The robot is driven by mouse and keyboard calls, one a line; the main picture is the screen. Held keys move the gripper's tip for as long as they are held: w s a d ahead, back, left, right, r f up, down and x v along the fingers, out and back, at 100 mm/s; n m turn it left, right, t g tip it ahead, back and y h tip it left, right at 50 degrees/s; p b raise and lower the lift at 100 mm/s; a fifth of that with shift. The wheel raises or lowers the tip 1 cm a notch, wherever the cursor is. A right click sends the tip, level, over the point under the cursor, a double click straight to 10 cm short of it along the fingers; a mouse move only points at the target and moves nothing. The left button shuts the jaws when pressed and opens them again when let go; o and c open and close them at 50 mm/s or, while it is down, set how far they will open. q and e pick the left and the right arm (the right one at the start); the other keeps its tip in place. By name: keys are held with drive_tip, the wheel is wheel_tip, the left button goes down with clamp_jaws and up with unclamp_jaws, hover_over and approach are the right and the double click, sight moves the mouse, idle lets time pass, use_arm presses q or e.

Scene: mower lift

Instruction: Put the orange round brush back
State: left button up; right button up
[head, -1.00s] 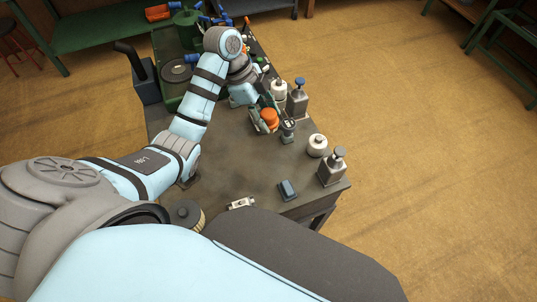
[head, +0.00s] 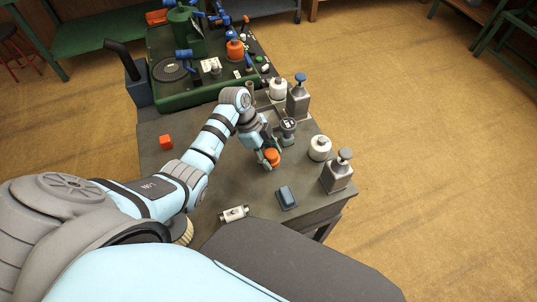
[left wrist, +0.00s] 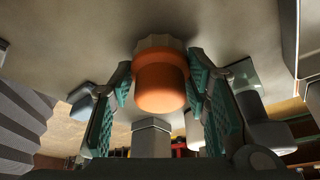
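The orange round brush (head: 272,158) is between the fingers of my left gripper (head: 267,160), over the near part of the grey table (head: 240,188). In the left wrist view the brush's orange body (left wrist: 160,88) sits between the two teal finger pads, which press on its sides. Its pale bristled end (left wrist: 160,43) points away from the palm, towards the table. I cannot tell whether the bristles touch the table. My right gripper is not in view.
A green machine (head: 215,90) stands at the back. An orange block (head: 166,142) lies left of my arm. Bottles (head: 338,170) and white canisters (head: 320,148) line the right edge. A blue-grey block (head: 287,196) and a small white fitting (head: 234,214) lie in front.

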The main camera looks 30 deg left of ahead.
use_arm(q)
drive_tip(key=shift+o, duration=1.4)
drive_tip(key=shift+s+a, duration=0.1)
drive_tip(key=shift+s, duration=0.05)
drive_tip(key=shift+r, duration=0.2)
drive_tip(key=p+v, duration=0.1)
drive_tip(key=v, duration=1)
drive_tip(key=shift+r+p, duration=0.3)
drive_tip(key=shift+r, duration=0.1)
drive_tip(key=shift+a, duration=0.1)
